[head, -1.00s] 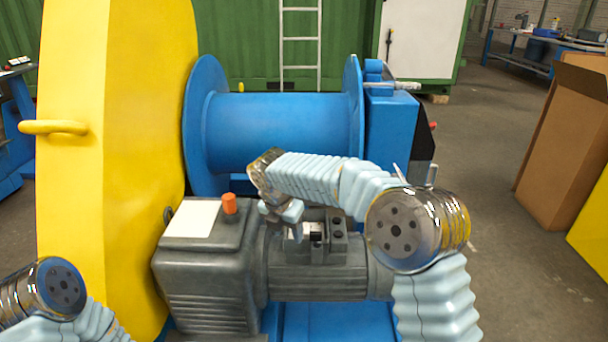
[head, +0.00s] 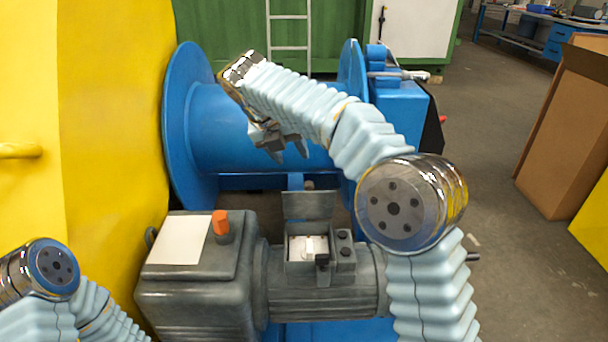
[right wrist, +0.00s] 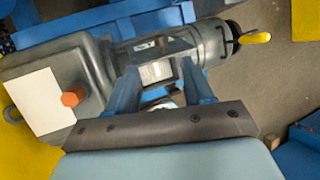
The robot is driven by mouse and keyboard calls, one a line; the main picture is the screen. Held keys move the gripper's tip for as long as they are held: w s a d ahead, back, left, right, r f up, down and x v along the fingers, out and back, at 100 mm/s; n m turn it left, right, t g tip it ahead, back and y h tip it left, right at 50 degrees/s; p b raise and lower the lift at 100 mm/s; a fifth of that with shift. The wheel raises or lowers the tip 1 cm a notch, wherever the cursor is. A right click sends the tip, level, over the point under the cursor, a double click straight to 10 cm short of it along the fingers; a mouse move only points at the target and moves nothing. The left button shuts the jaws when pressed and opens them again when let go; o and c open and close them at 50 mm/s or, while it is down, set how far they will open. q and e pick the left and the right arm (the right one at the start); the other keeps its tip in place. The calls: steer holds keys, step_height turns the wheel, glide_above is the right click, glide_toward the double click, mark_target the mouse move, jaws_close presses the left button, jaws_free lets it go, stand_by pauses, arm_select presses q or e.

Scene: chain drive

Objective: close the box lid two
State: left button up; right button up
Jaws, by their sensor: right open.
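The grey motor (head: 325,292) carries a small terminal box (head: 298,268) with a pale inside. Its grey lid (head: 308,205) stands open, roughly upright, at the box's far edge. The open box's pale inside (right wrist: 155,72) also shows in the right wrist view, just beyond my fingers. My right gripper (head: 288,150) is open and empty, above and behind the lid in the head view, in front of the blue drum. Its two blue fingers show in the right wrist view (right wrist: 160,85). My left gripper is out of the head view; only part of that arm shows lower left.
A grey gearbox (head: 195,275) with an orange cap (head: 221,222) adjoins the motor on the left. The blue drum (head: 235,130) stands behind. A large yellow guard (head: 115,130) fills the left. Open floor and a cardboard box (head: 565,140) lie to the right.

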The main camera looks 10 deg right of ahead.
mark_target(307, 182)
steer(key=x, duration=1.2)
steer(key=shift+d+f, duration=0.2)
steer(key=shift+c, duration=0.3)
jaws_close()
